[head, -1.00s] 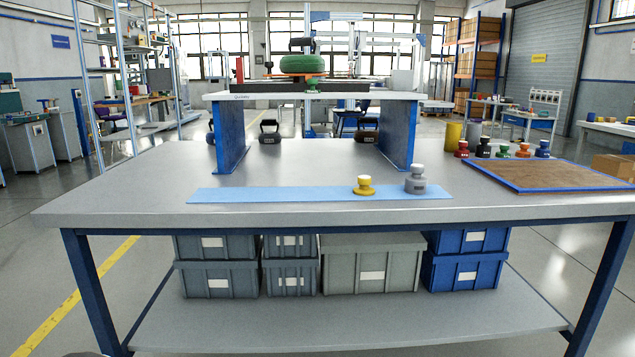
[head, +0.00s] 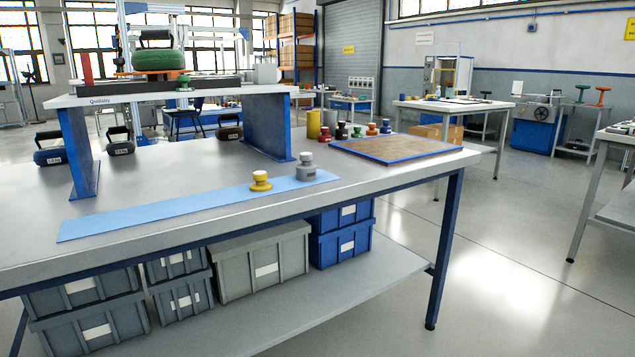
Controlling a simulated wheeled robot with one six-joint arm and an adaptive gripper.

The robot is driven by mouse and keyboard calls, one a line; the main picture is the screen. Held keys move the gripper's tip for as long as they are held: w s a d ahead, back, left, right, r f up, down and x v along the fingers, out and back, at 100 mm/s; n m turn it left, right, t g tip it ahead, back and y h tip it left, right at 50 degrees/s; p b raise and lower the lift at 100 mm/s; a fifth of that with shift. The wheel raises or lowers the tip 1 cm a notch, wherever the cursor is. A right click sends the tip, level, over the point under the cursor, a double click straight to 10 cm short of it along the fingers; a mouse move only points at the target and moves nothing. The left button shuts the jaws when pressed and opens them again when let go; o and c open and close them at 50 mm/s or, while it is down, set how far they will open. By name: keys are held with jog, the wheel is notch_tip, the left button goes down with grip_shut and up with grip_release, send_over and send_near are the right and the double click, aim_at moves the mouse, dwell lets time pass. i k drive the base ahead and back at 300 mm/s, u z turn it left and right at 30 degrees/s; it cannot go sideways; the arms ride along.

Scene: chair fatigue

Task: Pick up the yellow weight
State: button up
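The yellow weight (head: 260,181) stands upright on the blue strip (head: 165,209) near the front edge of the grey workbench (head: 400,178). It has a wide round base and a knob on top. A larger grey weight (head: 305,168) stands just to its right, close to the strip's right end, with a small gap between them. My gripper is not in view.
A raised stand (head: 267,123) on the bench bears a green round weight (head: 157,65). Kettlebell-like weights (head: 119,144) sit near it. Several coloured weights (head: 356,131) stand behind a brown board (head: 405,148). Open floor lies right.

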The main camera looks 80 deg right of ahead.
aim_at(259, 177)
jog(key=z, duration=2)
